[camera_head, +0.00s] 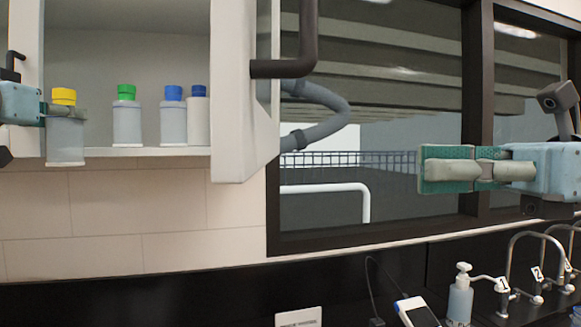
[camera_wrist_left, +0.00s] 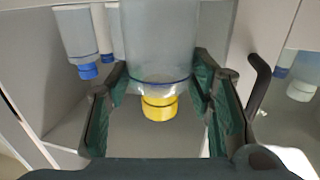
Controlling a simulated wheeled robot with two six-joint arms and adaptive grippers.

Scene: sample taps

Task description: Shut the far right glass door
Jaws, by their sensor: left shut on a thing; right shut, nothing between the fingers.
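The right glass door (camera_head: 264,60) of the open cabinet stands swung out toward me in the head view, with a white frame. Its dark bent handle (camera_head: 308,40) is on its outer side. My left gripper (camera_head: 62,112) is shut on a bottle with a yellow cap (camera_head: 64,145), held in front of the cabinet's left part. The bottle (camera_wrist_left: 155,50) also shows between the fingers in the left wrist view. My right gripper (camera_head: 432,168) is shut and empty, right of the door and apart from it, in front of the dark-framed window.
Green-capped (camera_head: 127,122) and blue-capped (camera_head: 173,120) bottles stand on the cabinet shelf (camera_head: 150,152). A grey hose (camera_head: 325,100) runs behind the door. Below right are taps (camera_head: 510,260), a soap dispenser (camera_head: 460,300) and a handheld meter (camera_head: 418,312). Another dark handle (camera_head: 14,65) is at far left.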

